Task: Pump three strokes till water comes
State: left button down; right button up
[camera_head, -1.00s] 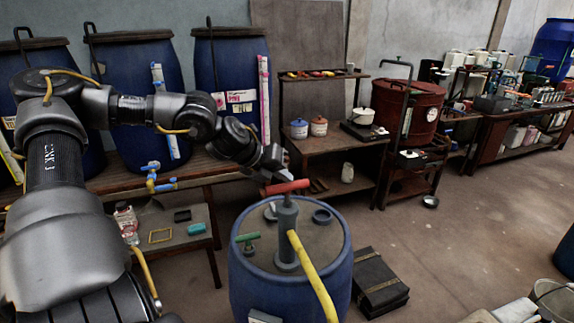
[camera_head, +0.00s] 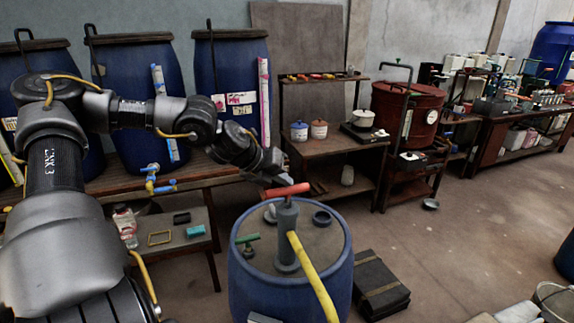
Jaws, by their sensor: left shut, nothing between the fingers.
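A hand pump (camera_head: 287,235) with a grey body stands upright on the lid of a blue barrel (camera_head: 250,290). Its red T-handle (camera_head: 286,190) sits close above the pump body, on a short length of rod. A yellow hose (camera_head: 312,277) runs from the pump's side down over the barrel's front. No water shows; the hose end is out of view. My left gripper (camera_head: 282,179) is shut and empty, right at the handle's far side. I cannot tell whether it touches the handle. My right gripper is not in view.
On the lid are a green-handled valve (camera_head: 248,243) and a dark ring (camera_head: 321,218). A black case (camera_head: 379,284) lies on the floor right of the barrel. A low table (camera_head: 178,238) with small items is at left. Tall blue vats (camera_head: 225,75) stand behind. Floor at right is mostly clear.

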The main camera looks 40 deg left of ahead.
pick_arm(q)
jog(key=shift+f+b, duration=0.3)
jog(key=shift+f, duration=0.2)
jog(key=shift+r, duration=0.15)
jog(key=shift+w+a+r+p, duration=0.1)
jog(key=shift+r+p, duration=0.9)
jog(key=shift+r, duration=0.75)
jog(key=shift+a+r+p, duration=0.1)
jog(key=shift+r+p, duration=0.9)
jog(key=shift+r, duration=0.75)
jog(key=r, duration=0.1)
notch_tip(320, 180, up, 5)
jog(key=p, duration=0.3)
send_over(283, 188)
jog(key=shift+w, duration=0.1)
